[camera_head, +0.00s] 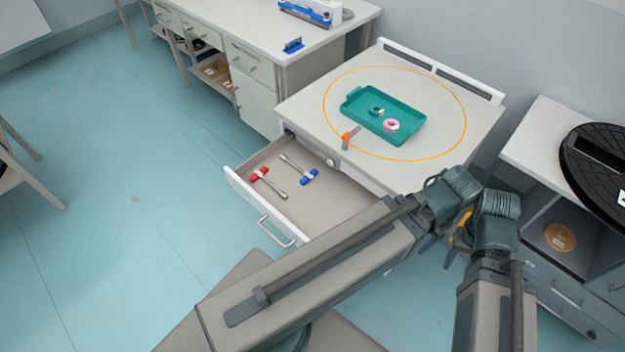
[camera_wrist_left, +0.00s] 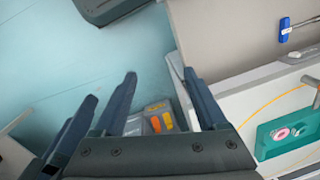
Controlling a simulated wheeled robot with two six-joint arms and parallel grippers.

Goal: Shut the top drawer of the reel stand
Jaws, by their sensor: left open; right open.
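The top drawer (camera_head: 318,205) of the reel stand (camera_head: 301,103) is pulled far out to the front left, with its metal handle (camera_head: 274,232) on the white front. Red-handled (camera_head: 260,174) and blue-handled (camera_head: 309,177) tools lie inside it. My left arm crosses in front of the drawer's near right part and hides it. My left gripper shows open and empty in the left wrist view (camera_wrist_left: 160,85), with the drawer to its right; in the head view it is hard to make out. My right gripper (camera_head: 441,252) is open, right of the drawer and apart from it.
A teal tray (camera_head: 413,117) with two small rolls lies inside an orange ring on the stand's top. An orange-handled tool (camera_head: 350,136) lies at its front edge. A bench (camera_head: 318,49) stands behind left, a cabinet (camera_head: 530,134) at right. The floor (camera_head: 120,230) left of the drawer is clear.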

